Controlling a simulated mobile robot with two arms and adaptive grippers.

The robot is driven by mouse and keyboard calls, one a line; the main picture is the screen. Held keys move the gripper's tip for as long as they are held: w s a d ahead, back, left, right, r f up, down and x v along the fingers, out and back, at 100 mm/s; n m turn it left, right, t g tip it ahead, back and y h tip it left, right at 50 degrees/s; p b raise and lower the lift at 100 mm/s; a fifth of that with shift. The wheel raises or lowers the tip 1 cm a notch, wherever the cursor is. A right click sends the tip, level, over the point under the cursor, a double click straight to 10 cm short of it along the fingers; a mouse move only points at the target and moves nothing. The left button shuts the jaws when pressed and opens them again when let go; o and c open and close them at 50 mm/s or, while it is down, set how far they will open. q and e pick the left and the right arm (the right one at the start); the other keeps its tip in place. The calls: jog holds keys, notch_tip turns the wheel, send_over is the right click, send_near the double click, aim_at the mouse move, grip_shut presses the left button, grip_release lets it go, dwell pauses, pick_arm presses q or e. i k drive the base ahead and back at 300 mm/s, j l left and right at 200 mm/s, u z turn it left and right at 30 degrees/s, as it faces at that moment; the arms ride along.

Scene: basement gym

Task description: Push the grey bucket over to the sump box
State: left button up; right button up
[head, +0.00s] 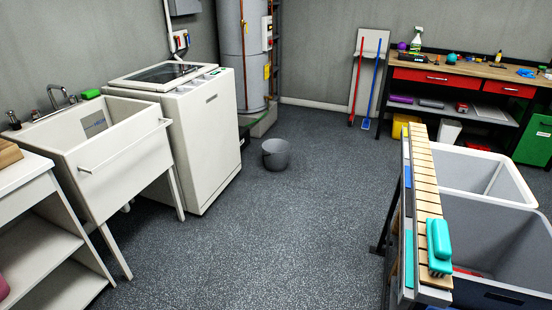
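The grey bucket (276,157) stands upright on the dark speckled floor (290,225), right of the white washing machine (198,140). It is just in front of the base of the tall grey tank (243,50). I cannot pick out the sump box with certainty. A low grey block (264,122) shows under the tank, with a small dark and green item beside it, partly hidden by the washing machine. Neither of my grippers is in view.
A white sink (115,160) and shelf unit (45,245) line the left. A slatted bench (425,185) and grey bins (500,245) stand at right. A workbench (470,75) is at the back right. The middle floor is clear.

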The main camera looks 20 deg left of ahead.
aim_at(276, 156)
jog(key=i+j+u, duration=0.25)
jog(key=i+j, duration=0.5)
jog(key=i+j+u, duration=0.2)
jog(key=i+j, duration=0.4)
jog(key=i, duration=0.15)
jog(key=i+z, duration=0.25)
jog(key=i, duration=1.45)
